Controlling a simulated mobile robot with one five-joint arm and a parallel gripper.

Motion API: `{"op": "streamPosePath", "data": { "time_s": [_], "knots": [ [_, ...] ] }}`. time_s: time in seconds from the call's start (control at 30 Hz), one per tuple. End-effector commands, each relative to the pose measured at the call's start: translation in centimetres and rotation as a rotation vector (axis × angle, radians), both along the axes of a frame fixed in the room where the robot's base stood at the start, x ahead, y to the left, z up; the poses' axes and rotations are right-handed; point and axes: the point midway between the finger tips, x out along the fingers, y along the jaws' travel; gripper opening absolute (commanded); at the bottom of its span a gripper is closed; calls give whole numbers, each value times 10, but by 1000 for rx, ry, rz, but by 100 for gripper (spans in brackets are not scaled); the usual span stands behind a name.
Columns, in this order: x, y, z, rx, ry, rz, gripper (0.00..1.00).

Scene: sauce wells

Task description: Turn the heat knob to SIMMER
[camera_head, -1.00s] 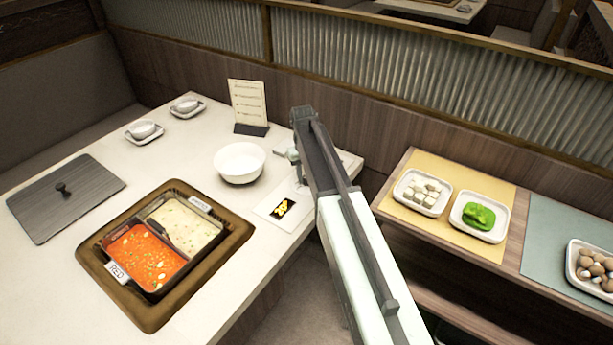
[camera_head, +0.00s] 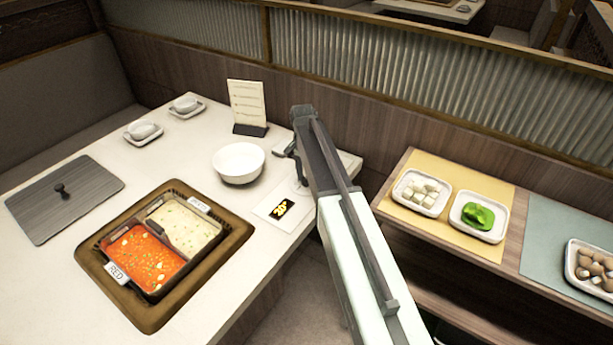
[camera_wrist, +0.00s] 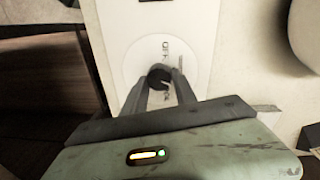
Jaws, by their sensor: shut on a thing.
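The heat knob (camera_wrist: 158,74) is a small dark round knob on a pale dial with dark markings, partly hidden by the fingers. My gripper (camera_wrist: 160,82) is shut on it, a fingertip on each side. A white control panel (camera_head: 262,210) lies at the table's right edge. Its black display (camera_head: 281,209) shows yellow characters too small to read surely. I cannot read which setting the knob points at.
A white bowl (camera_head: 239,163) stands just left of the panel, with a menu stand (camera_head: 247,103) behind it. A two-part pot of red and pale broth sits in a brown frame (camera_head: 106,301). A dark lid (camera_head: 90,190) lies far left. Food trays stand on a side shelf (camera_head: 455,238).

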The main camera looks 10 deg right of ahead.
Motion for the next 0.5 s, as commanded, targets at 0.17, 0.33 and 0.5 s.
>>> {"op": "streamPosePath", "data": {
  "time_s": [0.17,0.33,0.5],
  "knots": [
    [-2,0,0,0,7,-28,0],
    [-2,0,0,0,7,-35,0],
    [-2,0,0,0,7,-34,0]
  ]
}}
